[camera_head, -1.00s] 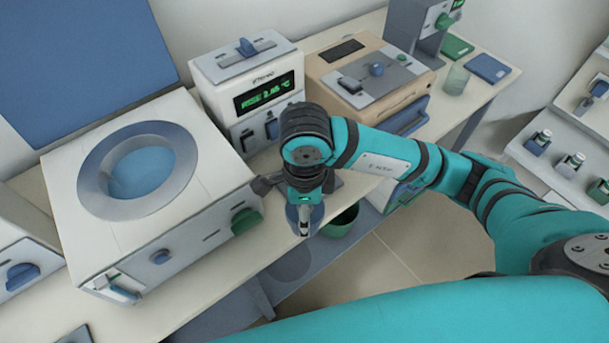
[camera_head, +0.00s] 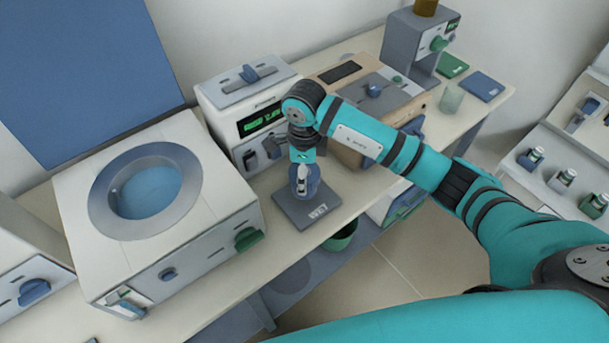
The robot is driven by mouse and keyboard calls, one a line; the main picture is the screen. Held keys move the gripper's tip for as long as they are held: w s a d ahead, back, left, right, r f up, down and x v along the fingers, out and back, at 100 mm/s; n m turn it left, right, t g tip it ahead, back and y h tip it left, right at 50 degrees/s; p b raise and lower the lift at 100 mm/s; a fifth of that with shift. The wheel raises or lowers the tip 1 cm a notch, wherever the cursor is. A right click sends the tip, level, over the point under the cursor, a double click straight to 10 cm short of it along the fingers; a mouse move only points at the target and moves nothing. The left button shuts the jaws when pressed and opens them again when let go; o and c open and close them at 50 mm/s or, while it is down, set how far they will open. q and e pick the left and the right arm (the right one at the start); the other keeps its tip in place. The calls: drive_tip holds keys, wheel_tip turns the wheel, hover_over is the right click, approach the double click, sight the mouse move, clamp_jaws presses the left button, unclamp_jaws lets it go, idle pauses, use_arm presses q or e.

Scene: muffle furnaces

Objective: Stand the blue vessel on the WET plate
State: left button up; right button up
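My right gripper (camera_head: 302,180) points down over the bench and is closed around the blue vessel (camera_head: 313,187). The gripper's fingers hide part of the vessel. The vessel is upright over the dark grey WET plate (camera_head: 319,212), towards the middle of the plate. I cannot tell whether its base touches the plate or hangs just above it. The word WET shows on the plate's front part. My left gripper is not in view.
A white furnace with a round blue well (camera_head: 75,215) stands left of the plate. A white unit with a green display (camera_head: 243,90) and a beige unit (camera_head: 340,92) stand behind. A green bin (camera_head: 342,238) is below the bench's front edge.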

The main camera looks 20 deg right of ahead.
drive_tip(key=shift+w+d+r, duration=0.1)
drive_tip(key=shift+w, duration=0.2)
drive_tip(key=shift+w+f, duration=0.15)
drive_tip(key=shift+f, duration=0.05)
wheel_tip(320, 180, down, 3)
drive_tip(key=shift+r+p, duration=0.1)
drive_tip(key=shift+p, duration=0.75)
drive_tip(key=shift+f, duration=0.2)
drive_tip(key=shift+f, duration=0.2)
drive_tip(key=o, duration=1.7)
drive_tip(key=shift+c, duration=0.2)
